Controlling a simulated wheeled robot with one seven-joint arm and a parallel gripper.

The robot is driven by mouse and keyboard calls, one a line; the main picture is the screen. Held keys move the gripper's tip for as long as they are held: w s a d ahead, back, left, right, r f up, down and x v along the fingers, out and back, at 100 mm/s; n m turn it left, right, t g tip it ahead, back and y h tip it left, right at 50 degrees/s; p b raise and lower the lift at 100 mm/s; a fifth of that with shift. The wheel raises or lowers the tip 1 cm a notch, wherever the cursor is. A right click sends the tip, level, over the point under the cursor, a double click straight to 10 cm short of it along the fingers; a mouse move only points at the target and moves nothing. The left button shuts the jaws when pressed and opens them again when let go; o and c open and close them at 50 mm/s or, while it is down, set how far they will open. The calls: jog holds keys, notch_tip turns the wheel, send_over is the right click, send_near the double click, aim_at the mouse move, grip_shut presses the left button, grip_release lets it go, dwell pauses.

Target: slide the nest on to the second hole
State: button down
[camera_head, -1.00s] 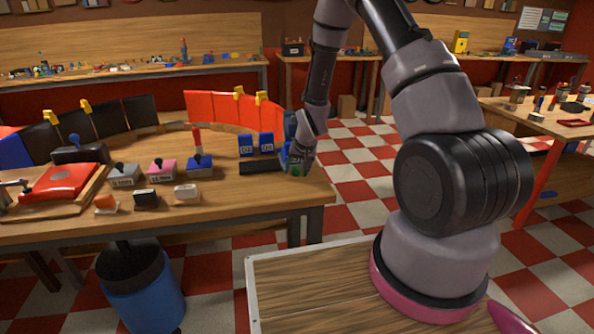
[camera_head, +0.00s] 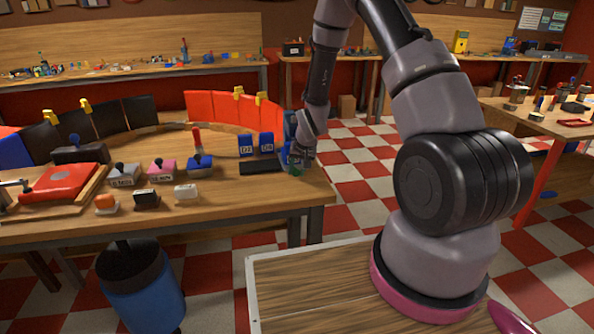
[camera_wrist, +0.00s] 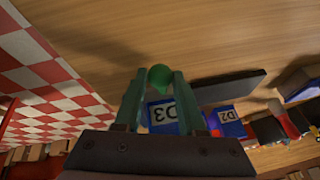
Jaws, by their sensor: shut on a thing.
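My gripper (camera_wrist: 160,80) is shut on a small green round-topped piece (camera_wrist: 160,74); the fingers lie on either side of it. In the head view my gripper (camera_head: 297,166) is low over the right end of the workbench, and only a bit of green shows there. I cannot tell whether this green piece is the nest. A flat black bar (camera_wrist: 235,86) lies beside it on the wood, also seen in the head view (camera_head: 262,168). Blue blocks marked D3 (camera_wrist: 163,115) and D2 (camera_wrist: 228,120) stand close by. I cannot make out any holes.
Stamps with knobs, including a pink one (camera_head: 161,170), and small blocks (camera_head: 186,191) stand left on the workbench (camera_head: 240,205). Curved red panels (camera_head: 222,108) stand behind. The bench's right edge is close to my gripper. A blue bin (camera_head: 143,295) stands below.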

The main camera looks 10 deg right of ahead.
dwell(0.8)
jog(key=shift+d, duration=1.85)
jog(key=c, duration=0.5)
grip_release()
jog(key=shift+d, duration=0.15)
jog(key=shift+r, duration=0.2)
jog(key=v, duration=1)
jog(key=shift+s+r, duration=0.2)
